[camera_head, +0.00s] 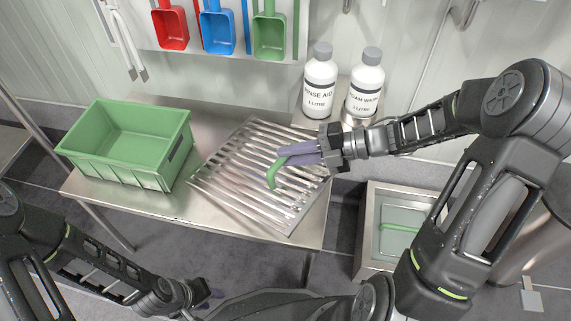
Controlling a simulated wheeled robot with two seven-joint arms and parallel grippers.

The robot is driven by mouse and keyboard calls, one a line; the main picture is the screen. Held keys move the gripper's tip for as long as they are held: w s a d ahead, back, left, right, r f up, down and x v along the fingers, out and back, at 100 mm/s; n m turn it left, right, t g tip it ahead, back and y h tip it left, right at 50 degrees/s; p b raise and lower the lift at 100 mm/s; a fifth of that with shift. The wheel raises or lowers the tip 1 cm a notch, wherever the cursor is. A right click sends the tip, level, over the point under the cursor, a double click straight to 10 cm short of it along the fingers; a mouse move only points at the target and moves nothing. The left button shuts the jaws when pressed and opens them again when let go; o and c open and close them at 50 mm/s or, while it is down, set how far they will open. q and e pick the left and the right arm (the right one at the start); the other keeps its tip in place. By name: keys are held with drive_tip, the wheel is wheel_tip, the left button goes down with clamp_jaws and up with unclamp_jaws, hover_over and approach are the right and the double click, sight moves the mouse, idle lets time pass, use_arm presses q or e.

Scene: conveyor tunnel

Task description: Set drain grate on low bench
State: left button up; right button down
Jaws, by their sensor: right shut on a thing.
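The drain grate (235,195) is a slatted steel panel with a green handle (272,174). It is at or just over the right part of the steel low bench (150,203), turned at an angle to the bench edges. I cannot tell if it touches the top all over. My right gripper (283,163), with purple fingers, reaches in from the right and is shut on the grate at its green handle. The fingers hide part of the slats. My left gripper (208,298) is low at the bottom, apart from the bench and partly hidden; its jaws are unclear.
A green crate (117,160) stands on the bench left of the grate. Two white bottles (320,85) (365,88) stand behind the right end. Red, blue and green scoops (217,30) hang on the wall. A steel basin (367,225) with a green bar is low at right.

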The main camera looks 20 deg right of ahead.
sight(289, 168)
drive_tip(key=shift+a, duration=0.1)
drive_tip(key=shift+w+a, duration=0.15)
drive_tip(key=shift+a, duration=0.05)
drive_tip(key=shift+w+a+f+b, duration=0.1)
drive_tip(key=shift+a+f+b, duration=0.1)
drive_tip(key=shift+f+b, duration=0.55)
drive_tip(key=shift+w+a+f+b, duration=0.15)
drive_tip(key=shift+f+b, duration=0.3)
drive_tip(key=shift+f, duration=0.55)
drive_tip(key=c, duration=1.4)
unclamp_jaws()
drive_tip(key=shift+s, duration=0.1)
drive_tip(key=shift+o, duration=0.2)
drive_tip(key=shift+s+d+r+p, duration=0.15)
drive_tip(key=shift+d+r+p, duration=0.05)
drive_tip(key=shift+d+p, duration=0.15)
drive_tip(key=p+v, duration=0.3)
drive_tip(key=v, duration=0.7)
drive_tip(key=shift+d, duration=0.15)
drive_tip(key=shift+s+d+r, duration=0.1)
drive_tip(key=shift+s+d, duration=0.15)
drive_tip(key=shift+d, duration=0.1)
